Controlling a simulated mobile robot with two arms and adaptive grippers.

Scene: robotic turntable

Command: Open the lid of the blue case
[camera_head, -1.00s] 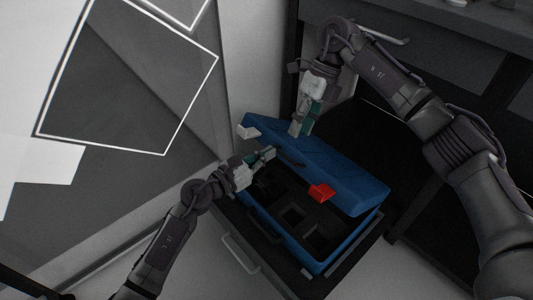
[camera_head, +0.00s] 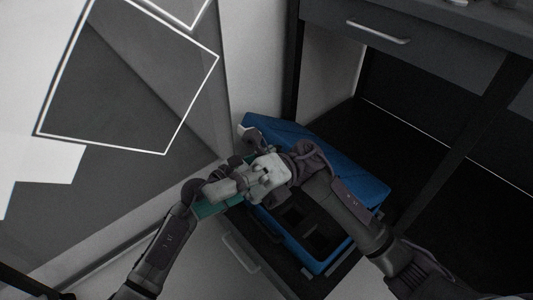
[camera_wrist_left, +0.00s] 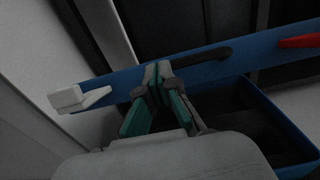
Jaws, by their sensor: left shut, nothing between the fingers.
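The blue case (camera_head: 321,264) has its lid (camera_head: 345,168) raised at the back, and dark compartments show inside. In the left wrist view the lid's edge (camera_wrist_left: 130,82) runs across behind my left gripper (camera_wrist_left: 157,72). That gripper is shut and empty, its tips close to the lid edge; contact cannot be told. A white latch (camera_wrist_left: 78,98) is left of it, a black handle (camera_wrist_left: 212,54) and a red latch (camera_wrist_left: 299,41) right of it. My right gripper (camera_head: 222,195) is over the case's left end and hides most of the left gripper in the head view. Its opening is unclear.
The case stands on a dark surface beside a pale wall. A drawer with a bar handle (camera_head: 378,32) is at the upper right, above dark open space. Another handle (camera_head: 240,252) is below the case. My two arms cross closely over the case's left part.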

